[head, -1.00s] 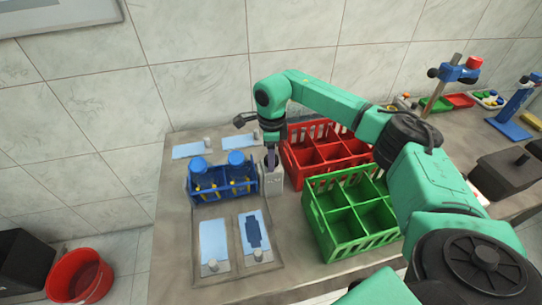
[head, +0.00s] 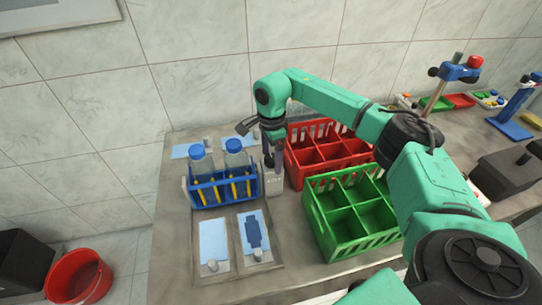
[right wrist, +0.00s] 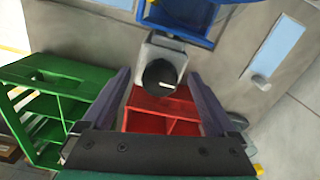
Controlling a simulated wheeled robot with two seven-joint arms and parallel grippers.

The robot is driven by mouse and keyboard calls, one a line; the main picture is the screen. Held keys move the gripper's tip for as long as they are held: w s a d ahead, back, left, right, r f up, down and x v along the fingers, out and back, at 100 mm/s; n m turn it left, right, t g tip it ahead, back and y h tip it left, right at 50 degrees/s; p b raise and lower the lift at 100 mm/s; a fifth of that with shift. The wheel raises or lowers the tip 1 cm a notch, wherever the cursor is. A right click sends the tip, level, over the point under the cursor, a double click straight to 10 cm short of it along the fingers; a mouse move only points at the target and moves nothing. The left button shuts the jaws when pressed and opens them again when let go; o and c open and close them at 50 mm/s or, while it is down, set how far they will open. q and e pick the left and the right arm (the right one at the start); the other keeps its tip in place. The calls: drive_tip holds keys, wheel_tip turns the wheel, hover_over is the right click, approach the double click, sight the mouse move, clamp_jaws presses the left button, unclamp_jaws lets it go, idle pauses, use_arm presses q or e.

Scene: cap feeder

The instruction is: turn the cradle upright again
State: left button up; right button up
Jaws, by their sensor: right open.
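The blue cradle (head: 222,190) stands at the left of the table with its yellow bars showing. Two clear bottles with blue caps, the left one (head: 201,166) and the right one (head: 237,158), stand in it, caps up, and look upright. A grey block (head: 273,184) is at the cradle's right side. My right gripper (head: 271,155) is at the top of this block. In the right wrist view its fingers (right wrist: 162,100) are spread and apart, with the black round knob (right wrist: 160,75) on the grey block just ahead between them. The blue cradle (right wrist: 185,18) shows at the top edge there.
A red crate (head: 296,168) and a green crate (head: 325,240) stand right of the cradle, close to my right arm. Light-blue pads lie behind the cradle and in front of it, one pad (head: 213,240) at the front left. A red bucket (head: 78,280) is on the floor.

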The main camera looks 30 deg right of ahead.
sight(272, 157)
wheel_tip(272, 157, up, 7)
drive_tip(key=p, duration=0.5)
idle(0.5)
